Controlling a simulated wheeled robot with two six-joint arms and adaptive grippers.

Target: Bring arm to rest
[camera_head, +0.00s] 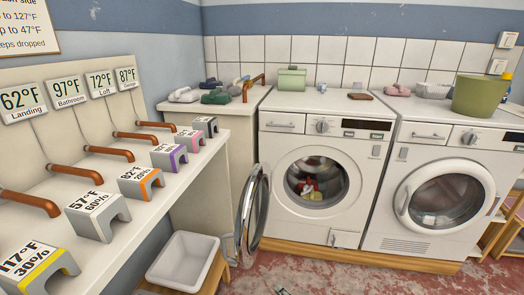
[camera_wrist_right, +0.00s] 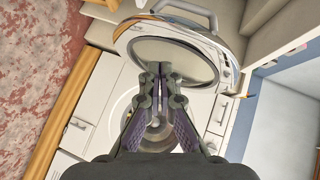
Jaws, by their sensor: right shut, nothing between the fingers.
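My right gripper (camera_wrist_right: 161,72) is in the middle of the right wrist view. Its two fingers are shut with nothing between them. Beyond the fingertips is the open round door (camera_wrist_right: 172,48) of the left washing machine; I cannot tell how far off it is. In the head view only a small dark tip of my right gripper (camera_head: 281,291) shows at the bottom edge, over the floor. The left washing machine (camera_head: 325,165) has its door (camera_head: 251,215) swung out to the left, and colourful laundry (camera_head: 311,190) lies in its drum. My left gripper is not in view.
A second machine (camera_head: 442,202), its door shut, stands on the right. A white basin (camera_head: 184,261) is on the lower left, near the open door. A shelf on the left holds several labelled blocks (camera_head: 99,214) and brown bars. Reddish floor (camera_head: 345,270) lies clear in front.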

